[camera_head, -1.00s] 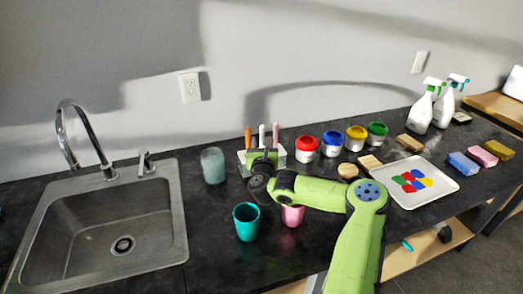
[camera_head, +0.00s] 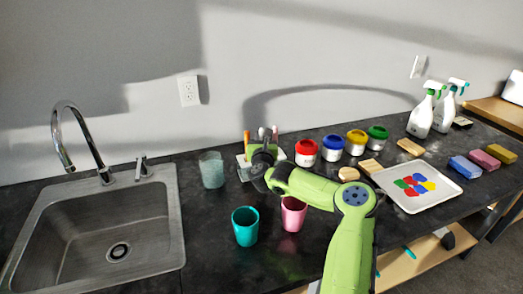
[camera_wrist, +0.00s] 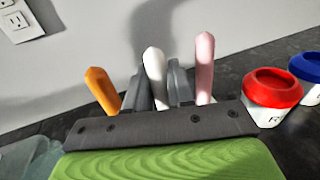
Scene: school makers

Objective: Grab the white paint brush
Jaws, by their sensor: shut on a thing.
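The white paint brush (camera_wrist: 154,68) stands handle-up between an orange-handled brush (camera_wrist: 102,90) and a pink-handled brush (camera_wrist: 204,68) in the wrist view. In the head view, the white brush (camera_head: 261,132) shows only as a short tip above my arm. My gripper (camera_wrist: 159,78) has its dark fingers on both sides of the white handle and is shut on it. The other two handles are outside the fingers. The lower part of the brushes is hidden by my gripper. The pale brush holder (camera_head: 243,171) is mostly hidden behind my gripper in the head view.
Red (camera_head: 306,153), blue, yellow and green-lidded paint jars stand right of the holder. A greyish glass (camera_head: 211,170) is at its left. A teal cup (camera_head: 245,226) and a pink cup (camera_head: 293,214) stand in front. A sink (camera_head: 105,235) is far left, a paint tray (camera_head: 440,196) right.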

